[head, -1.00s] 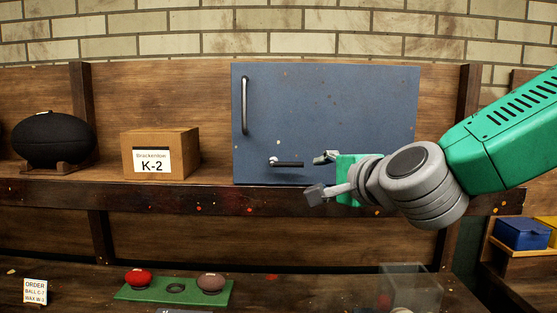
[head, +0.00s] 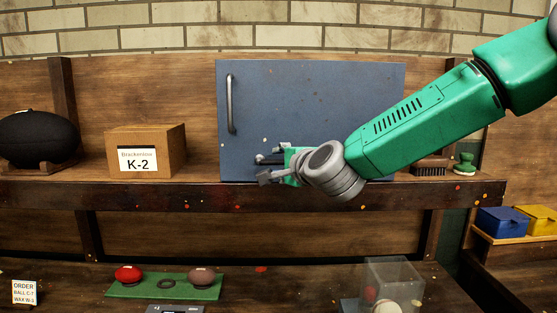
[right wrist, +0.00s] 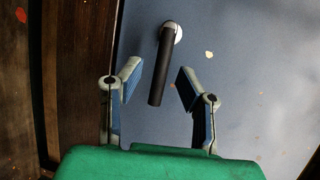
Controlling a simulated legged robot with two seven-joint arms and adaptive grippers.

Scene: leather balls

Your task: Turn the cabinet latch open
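The blue-grey cabinet (head: 300,110) stands on the shelf with its door closed. Its latch is a short dark lever (head: 262,160) on a round pale hub, low on the door, and it lies level in the head view. In the right wrist view the latch lever (right wrist: 160,75) reaches between the two fingertips with a gap on each side. My right gripper (head: 274,161) is open around the lever's free end; it also shows in the right wrist view (right wrist: 157,84). In the head view it partly hides the lever. My left gripper is out of view.
A vertical bar handle (head: 231,104) is on the door's left side. A cardboard box marked K-2 (head: 165,138) and a black ball (head: 38,137) on a stand are left of the cabinet. A brush (head: 430,168) is on the right. A clear box (head: 390,285) stands below.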

